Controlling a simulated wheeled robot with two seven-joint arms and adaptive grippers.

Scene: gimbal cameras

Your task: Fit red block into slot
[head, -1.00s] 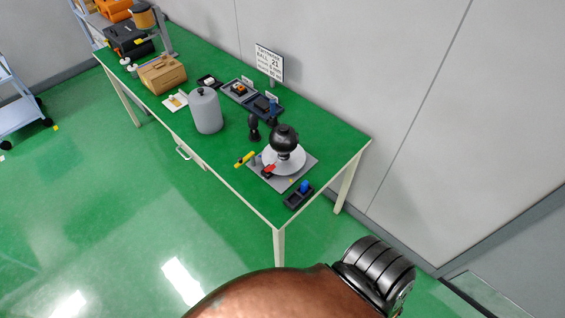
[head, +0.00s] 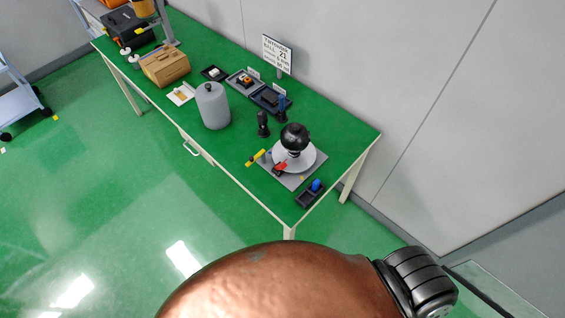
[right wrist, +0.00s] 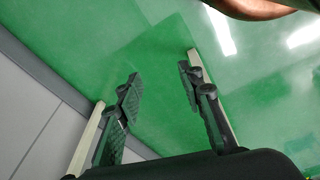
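A small red block (head: 281,168) shows in the head view near the front of the table's right end. It is on or against the grey base plate (head: 297,183), beside a white dish (head: 304,163) that carries a black ball (head: 294,137). It is too small to tell a slot there or how the block is seated. My right gripper (right wrist: 158,78) shows in the right wrist view, its two fingers apart with only green floor between them. It is away from the block, which this view does not show. My left gripper is in neither view.
The green table (head: 345,139) stands along a grey wall. A dark tray with a blue piece (head: 317,185), a yellow tool (head: 256,158), a grey canister (head: 212,106), dark trays (head: 268,99), a sign (head: 277,53) and a cardboard box (head: 165,64) stand on it. The floor in front is clear.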

